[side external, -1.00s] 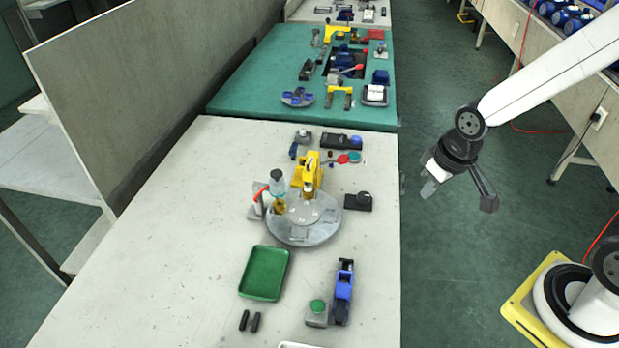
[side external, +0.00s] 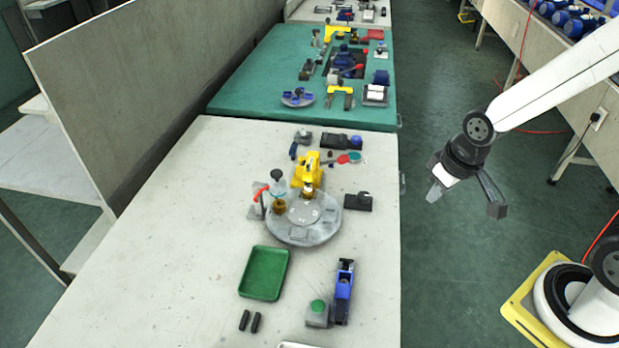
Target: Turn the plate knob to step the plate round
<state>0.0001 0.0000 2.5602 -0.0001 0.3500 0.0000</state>
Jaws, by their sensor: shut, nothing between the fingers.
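The round grey plate (side external: 312,236) lies on the pale bench in front of a yellow press-like device (side external: 306,172). A dark box with a rounded top part (side external: 358,202), probably the plate knob, sits just right of the plate and apart from it. Brown parts (side external: 279,207) stand at the plate's left edge and below the yellow device. My gripper (side external: 435,194) is shut and empty. It hangs over the aisle, right of the bench edge, well clear of the knob and plate.
A red-handled clamp (side external: 262,189) stands left of the plate. A green tray (side external: 264,274), a green button box (side external: 317,315) and a blue tool (side external: 343,291) lie nearer the camera. Small tools lie behind the yellow device. The bench's left part is clear.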

